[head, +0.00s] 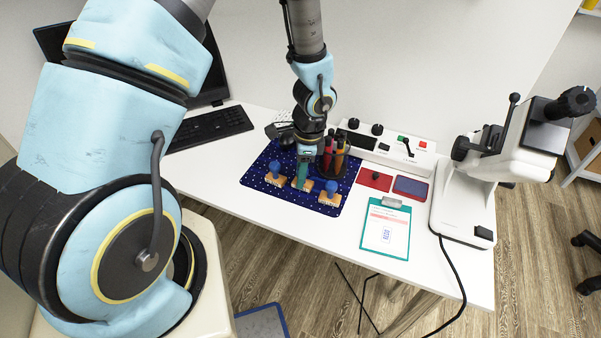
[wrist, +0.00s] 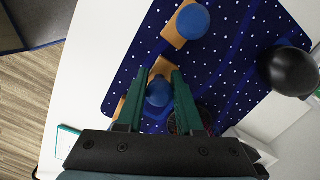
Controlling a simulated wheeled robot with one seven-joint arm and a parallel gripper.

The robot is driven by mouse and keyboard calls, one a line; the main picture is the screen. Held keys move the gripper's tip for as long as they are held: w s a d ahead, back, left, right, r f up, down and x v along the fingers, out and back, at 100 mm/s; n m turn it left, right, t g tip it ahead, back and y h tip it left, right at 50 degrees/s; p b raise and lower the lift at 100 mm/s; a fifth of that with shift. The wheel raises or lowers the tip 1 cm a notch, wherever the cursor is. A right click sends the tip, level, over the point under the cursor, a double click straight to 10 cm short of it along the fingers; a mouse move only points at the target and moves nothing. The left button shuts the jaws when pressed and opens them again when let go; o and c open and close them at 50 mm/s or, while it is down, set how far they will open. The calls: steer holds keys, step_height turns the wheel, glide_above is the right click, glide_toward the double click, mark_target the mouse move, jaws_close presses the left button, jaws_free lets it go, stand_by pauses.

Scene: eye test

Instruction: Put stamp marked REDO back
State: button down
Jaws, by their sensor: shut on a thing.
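Three stamps with wooden bases and blue knobs are at the dark blue dotted mat (head: 262,160) in the head view: a left stamp (head: 275,176), a middle stamp (head: 299,185) and a right stamp (head: 330,197). My gripper (head: 304,176) points down with its green fingers shut on the middle stamp's knob. In the wrist view the held knob (wrist: 159,93) sits between the fingers, and its wooden base shows partly behind them. I cannot tell whether that base touches the mat. Another stamp (wrist: 188,22) stands apart above it in that view. No marking on any stamp is legible, so REDO cannot be confirmed.
A dark pen holder (head: 340,166) with pens stands close right of my gripper. Right are a red pad (head: 375,180), a blue pad (head: 411,188), a teal clipboard (head: 400,246) and a white microscope-like device (head: 464,205). A switch panel (head: 380,150) stands behind, a keyboard (head: 210,129) left.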

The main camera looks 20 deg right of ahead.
steer(key=shift+f, duration=0.15)
steer(key=c, duration=0.6)
jaws_free()
steer(key=shift+o, duration=0.2)
steer(key=r, duration=0.4)
steer(key=d+r+b, duration=0.1)
steer(key=r, duration=0.7)
steer(key=shift+s+d+r+b, duration=0.15)
steer(key=shift+s+d+b, duration=0.05)
steer(key=shift+b, duration=0.15)
steer(key=a+r+n, duration=0.4)
steer(key=a+n, duration=0.6)
steer(key=a, duration=0.3)
steer(key=w+a+r+n+t+h, duration=0.1)
steer(key=a+r+n, duration=0.3)
steer(key=a+n, duration=0.6)
steer(key=a, duration=0.3)
steer(key=shift+w+a+r+h, duration=0.15)
steer(key=shift+w+r+h, duration=0.1)
steer(key=shift+h, duration=0.05)
